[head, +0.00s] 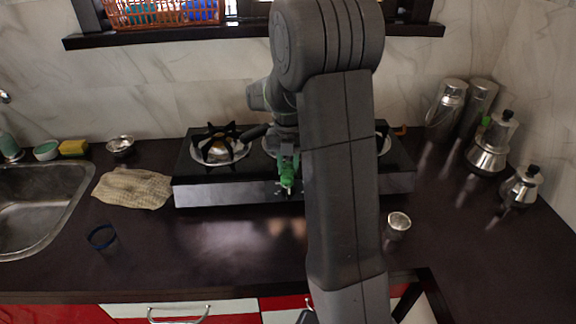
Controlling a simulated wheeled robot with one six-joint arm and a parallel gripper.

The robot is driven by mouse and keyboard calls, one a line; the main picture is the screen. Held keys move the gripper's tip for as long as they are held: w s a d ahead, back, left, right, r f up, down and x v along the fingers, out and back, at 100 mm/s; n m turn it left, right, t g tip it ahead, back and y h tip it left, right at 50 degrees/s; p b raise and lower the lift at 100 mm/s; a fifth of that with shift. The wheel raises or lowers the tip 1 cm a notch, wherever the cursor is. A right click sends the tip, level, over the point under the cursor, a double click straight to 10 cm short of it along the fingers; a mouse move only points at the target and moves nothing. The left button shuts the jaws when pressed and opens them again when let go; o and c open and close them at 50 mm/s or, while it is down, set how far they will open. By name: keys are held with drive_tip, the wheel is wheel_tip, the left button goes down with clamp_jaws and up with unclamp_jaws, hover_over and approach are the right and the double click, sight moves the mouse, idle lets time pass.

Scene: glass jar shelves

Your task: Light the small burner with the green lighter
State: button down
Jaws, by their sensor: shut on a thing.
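A black gas stove (240,185) stands against the back wall, with steel burner plates on top. The left burner (221,150) shows clearly with its black pan support. A middle burner plate (268,146) shows only at its left edge, behind my gripper. The right burner (384,144) is mostly hidden by my arm. My gripper (286,158) is at the middle of the stove, near its front edge, and is shut on the green lighter (287,178). The lighter is seen in front of the stove's front panel. I cannot tell whether it touches the stove, and no flame shows.
A folded cloth (132,188) lies left of the stove, near the sink (35,205). Moka pots (487,150) and metal canisters (447,108) stand at right. The front-middle counter is clear.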

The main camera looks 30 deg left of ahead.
drive_tip(key=shift+w, duration=0.2)
idle(0.6)
drive_tip(key=shift+w+a, duration=0.2)
drive_tip(key=shift+w, duration=0.05)
drive_tip(key=shift+s, duration=0.1)
drive_tip(key=s+d+r, duration=0.3)
drive_tip(key=s+d, duration=0.1)
drive_tip(key=s, duration=0.7)
drive_tip(key=shift+d+p, duration=0.3)
drive_tip(key=shift+p, duration=0.05)
